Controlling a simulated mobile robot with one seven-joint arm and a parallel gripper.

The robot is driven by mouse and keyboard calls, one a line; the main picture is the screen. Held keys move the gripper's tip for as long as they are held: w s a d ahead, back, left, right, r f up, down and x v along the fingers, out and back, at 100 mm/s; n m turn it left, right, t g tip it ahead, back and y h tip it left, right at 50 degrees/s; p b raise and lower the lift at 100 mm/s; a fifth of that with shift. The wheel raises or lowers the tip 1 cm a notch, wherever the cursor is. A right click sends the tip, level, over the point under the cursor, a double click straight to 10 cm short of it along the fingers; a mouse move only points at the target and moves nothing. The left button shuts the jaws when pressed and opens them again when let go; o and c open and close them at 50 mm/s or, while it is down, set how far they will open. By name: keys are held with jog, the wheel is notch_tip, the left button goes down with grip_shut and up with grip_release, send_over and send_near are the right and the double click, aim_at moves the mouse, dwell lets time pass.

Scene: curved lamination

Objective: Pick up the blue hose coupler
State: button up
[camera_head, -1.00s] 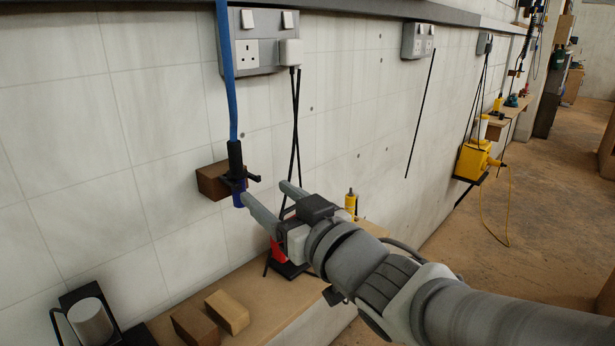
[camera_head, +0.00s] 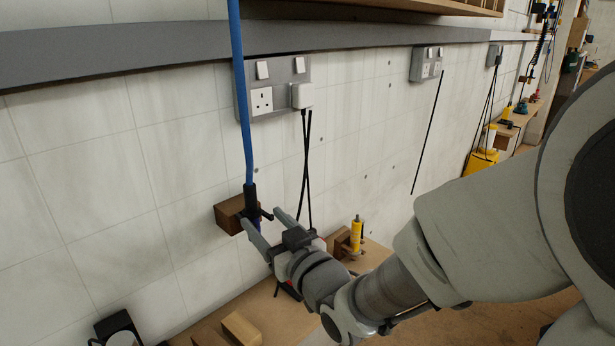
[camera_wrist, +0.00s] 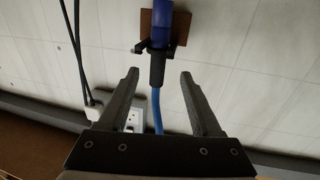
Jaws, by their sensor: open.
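The blue hose coupler (camera_head: 257,214) hangs at the wall in front of a brown wooden block (camera_head: 230,214), below a black sleeve (camera_head: 250,196) on the blue hose (camera_head: 238,90). My gripper (camera_head: 262,216) is open at the coupler and partly hides it. In the wrist view the picture is inverted: the blue coupler (camera_wrist: 162,28) is at the top, with the black sleeve (camera_wrist: 157,68) below it. The two fingertips (camera_wrist: 160,73) stand on either side of the sleeve, with gaps on both sides. The blue hose (camera_wrist: 157,110) runs down between the fingers.
A grey socket box (camera_head: 290,70) with hanging black cables (camera_head: 306,160) is on the wall to the right. The tiled wall is close behind the coupler.

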aim_at(252, 208)
jog(key=x, duration=0.4)
jog(key=shift+a+b, duration=0.1)
jog(key=shift+b, duration=0.2)
jog(key=shift+x, duration=3.1)
jog(key=shift+w+r, duration=0.1)
grip_shut()
